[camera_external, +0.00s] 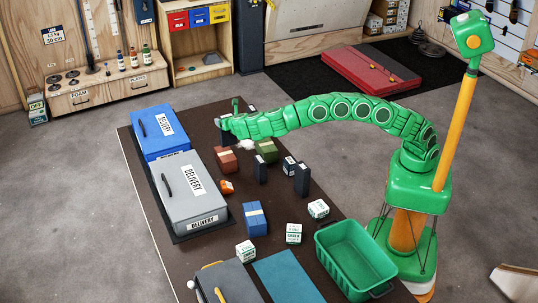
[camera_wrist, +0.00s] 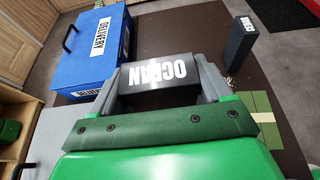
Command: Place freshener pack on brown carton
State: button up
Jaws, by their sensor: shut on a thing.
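My gripper (camera_wrist: 172,88) is shut on a dark freshener pack (camera_wrist: 158,75) with a white "OCEAN" label. The pack lies across between the fingers in the wrist view. In the external view my gripper (camera_external: 229,124) is at the far left end of the green arm, above the brown mat, and the held pack is hard to make out there. The brown carton (camera_external: 219,162), reddish with a pale band, sits on the mat just below the gripper in that picture. I cannot make out the brown carton in the wrist view.
A green carton (camera_external: 266,152) and several dark upright packs (camera_external: 301,179) stand to the right of the brown carton. Blue (camera_external: 153,129) and grey (camera_external: 192,188) delivery boxes stand left. A blue carton (camera_external: 254,219), small white boxes and a green crate (camera_external: 354,258) are nearer the camera.

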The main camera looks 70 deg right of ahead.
jog(key=shift+w+a+f, duration=0.15)
jog(key=shift+w+f, duration=0.6)
jog(key=shift+f, duration=0.2)
jog(key=shift+w+f, duration=0.2)
jog(key=shift+f, duration=1.5)
jog(key=o, duration=1.3)
jog(key=shift+f, duration=0.1)
jog(key=shift+o, duration=0.2)
